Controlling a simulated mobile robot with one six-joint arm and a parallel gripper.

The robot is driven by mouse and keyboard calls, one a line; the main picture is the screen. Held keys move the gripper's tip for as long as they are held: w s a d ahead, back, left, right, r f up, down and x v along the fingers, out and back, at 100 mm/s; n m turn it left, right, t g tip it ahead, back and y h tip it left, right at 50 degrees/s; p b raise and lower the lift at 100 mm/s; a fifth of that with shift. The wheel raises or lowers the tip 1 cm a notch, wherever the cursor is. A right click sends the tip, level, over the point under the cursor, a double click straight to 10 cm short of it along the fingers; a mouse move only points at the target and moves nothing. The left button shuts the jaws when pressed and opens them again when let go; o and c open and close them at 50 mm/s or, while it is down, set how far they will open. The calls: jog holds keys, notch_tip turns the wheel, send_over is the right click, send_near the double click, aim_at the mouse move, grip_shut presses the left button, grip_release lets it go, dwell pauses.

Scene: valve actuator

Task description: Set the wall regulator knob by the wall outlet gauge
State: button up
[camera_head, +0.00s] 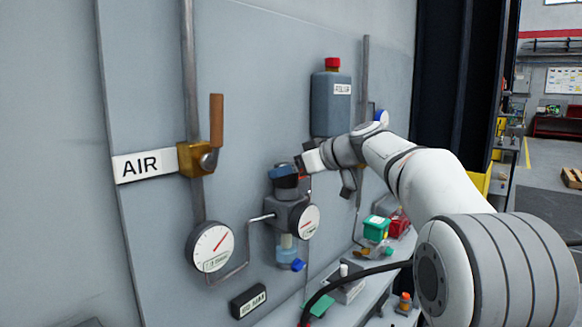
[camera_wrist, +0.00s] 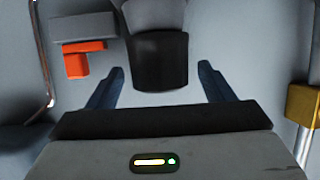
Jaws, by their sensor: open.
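The wall regulator (camera_head: 291,212) is a dark grey body with a clear bowl below. Its black knob (camera_wrist: 160,62) shows in the wrist view between the two blue fingers of my gripper (camera_wrist: 162,72). The fingers are spread, with a visible gap on each side of the knob. In the head view my gripper (camera_head: 285,172) is at the regulator's top and hides much of the knob. A round white gauge (camera_head: 306,222) is on the regulator's front; its red needle is too small to read. A larger white gauge (camera_head: 211,247) at left has a red needle pointing up-right.
A brass valve (camera_head: 194,158) with an upright orange-brown handle is by the AIR sign (camera_head: 142,166). A bent pipe joins the left gauge to the regulator. A grey-blue bottle (camera_head: 331,105) hangs behind my wrist. An orange-red piece (camera_wrist: 78,58) is beside the knob. A shelf below holds small items.

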jog(key=c, duration=1)
jog(key=shift+f+b, duration=0.1)
jog(key=shift+b, duration=0.3)
